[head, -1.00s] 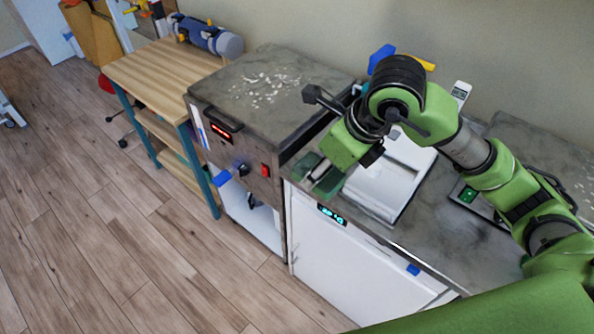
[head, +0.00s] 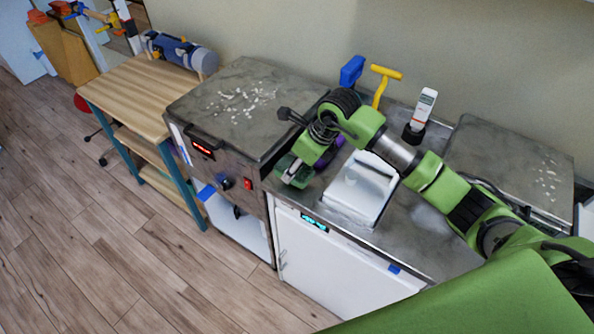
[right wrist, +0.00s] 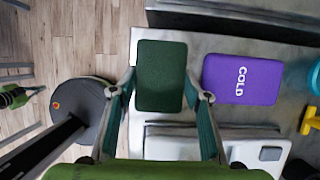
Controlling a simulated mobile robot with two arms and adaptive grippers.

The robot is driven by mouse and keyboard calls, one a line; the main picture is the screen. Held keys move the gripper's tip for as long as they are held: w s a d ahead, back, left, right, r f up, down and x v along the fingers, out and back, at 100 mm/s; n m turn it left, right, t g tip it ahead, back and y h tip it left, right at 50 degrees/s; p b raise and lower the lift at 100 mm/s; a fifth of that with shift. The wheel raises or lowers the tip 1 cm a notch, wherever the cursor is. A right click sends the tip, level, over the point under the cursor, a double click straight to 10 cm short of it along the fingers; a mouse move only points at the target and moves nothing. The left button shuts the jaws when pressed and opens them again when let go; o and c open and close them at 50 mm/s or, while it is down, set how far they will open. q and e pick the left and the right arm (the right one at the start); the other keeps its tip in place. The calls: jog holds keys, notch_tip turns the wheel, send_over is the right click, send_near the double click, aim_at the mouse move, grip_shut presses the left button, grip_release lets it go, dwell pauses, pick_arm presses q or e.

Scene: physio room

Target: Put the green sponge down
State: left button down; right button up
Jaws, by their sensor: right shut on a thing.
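The green sponge (right wrist: 162,76) is a dark green rounded block held between the two fingers of my right gripper (right wrist: 163,96). In the right wrist view it hangs over the left end of the grey worktop (right wrist: 215,45). I cannot tell whether its underside touches the worktop. In the head view my right gripper (head: 294,172) is at the worktop's left end, near the metal heating unit, and mostly hides the sponge. A purple pack marked COLD (right wrist: 242,79) lies just right of the sponge, apart from it. My left gripper is not in view.
A white box with a handle (head: 358,190) stands right of the gripper. Behind it are a blue object (head: 352,71), a yellow T-handled object (head: 382,84) and a white handheld device (head: 424,108). The metal heating unit (head: 245,105) rises to the left. The worktop's front edge is close.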

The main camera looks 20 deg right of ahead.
notch_tip(320, 180, down, 3)
jog(key=shift+w+f+p, duration=0.1)
jog(key=shift+p, duration=0.85)
jog(key=shift+f, duration=0.15)
jog(key=shift+d+f, duration=0.1)
jog(key=o, duration=1)
jog(key=shift+r, duration=0.3)
jog(key=b+v, duration=0.2)
jog(key=v, duration=0.9)
jog(key=shift+d+r+b, duration=0.1)
jog(key=shift+r+b, duration=0.25)
jog(key=shift+b, duration=0.05)
